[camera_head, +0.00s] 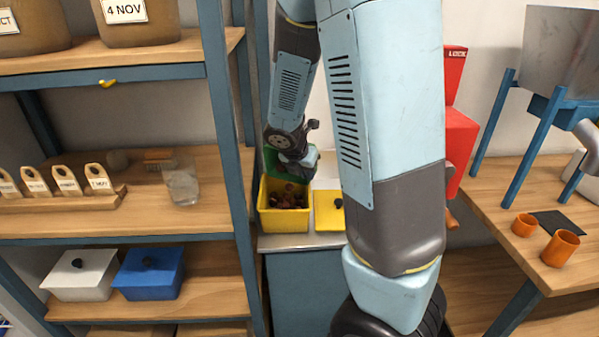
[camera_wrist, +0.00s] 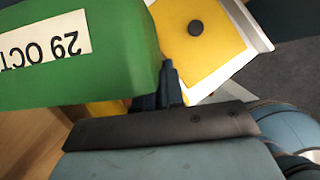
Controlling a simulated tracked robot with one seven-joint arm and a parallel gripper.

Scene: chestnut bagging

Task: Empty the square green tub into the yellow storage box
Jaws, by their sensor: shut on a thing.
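My gripper (camera_head: 298,165) is shut on the square green tub (camera_head: 272,158), above the yellow storage box (camera_head: 281,217). In the wrist view the green tub (camera_wrist: 95,60) fills the upper left, with a white label reading "29 OCT" upside down. The tub looks tilted over the box, but its inside is hidden. Brown chestnuts (camera_head: 288,200) show in the yellow box and just under the tub. The box stands open on a pale counter. Its yellow lid (camera_head: 327,212) with a dark knob lies beside it on the right, and also shows in the wrist view (camera_wrist: 190,55).
A blue-framed shelf (camera_head: 225,130) stands close on the left, with a glass (camera_head: 181,184), a white lidded box (camera_head: 84,275) and a blue lidded box (camera_head: 149,273). On the right, a wooden table (camera_head: 510,190) holds orange cups (camera_head: 561,248). My arm hides the middle.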

